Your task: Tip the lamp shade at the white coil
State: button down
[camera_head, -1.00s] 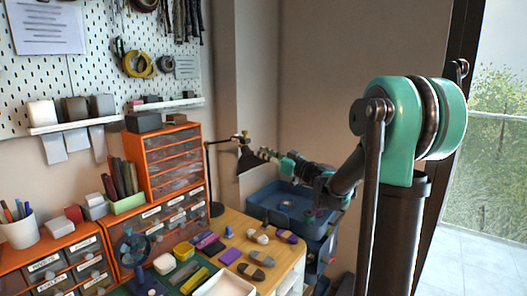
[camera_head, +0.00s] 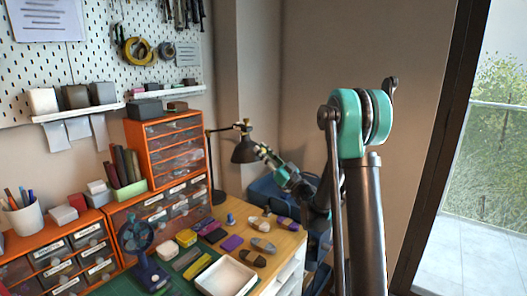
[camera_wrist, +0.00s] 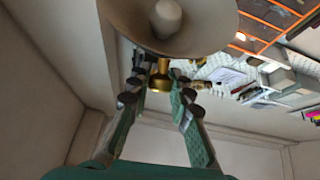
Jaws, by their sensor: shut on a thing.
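The black desk lamp's shade (camera_head: 244,151) hangs from its arm, its opening facing mostly down over the back of the wooden desk. In the wrist view the shade (camera_wrist: 208,38) fills the top, with its pale bulb (camera_wrist: 165,14) inside. My gripper (camera_head: 259,151) is at the shade's right side. In the wrist view my gripper (camera_wrist: 160,76) has its fingers on either side of the brass fitting behind the shade and is shut on the lamp there. A small whitish coil (camera_head: 258,222), seemingly the white coil, lies on the desk below and right of the lamp.
Other coils, among them a grey one (camera_head: 264,244) and a purple one (camera_head: 286,223), lie near it. A white tray (camera_head: 226,292) and a blue fan (camera_head: 137,240) stand in front. Orange drawers (camera_head: 170,150) stand left of the lamp. A blue bin (camera_head: 264,196) is behind the desk.

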dwell(0.3)
jog(key=c, duration=1.4)
grip_release()
jog(key=shift+o, duration=0.2)
jog(key=v, duration=0.7)
jog(key=shift+s+d+f, duration=0.15)
jog(key=shift+f, duration=0.05)
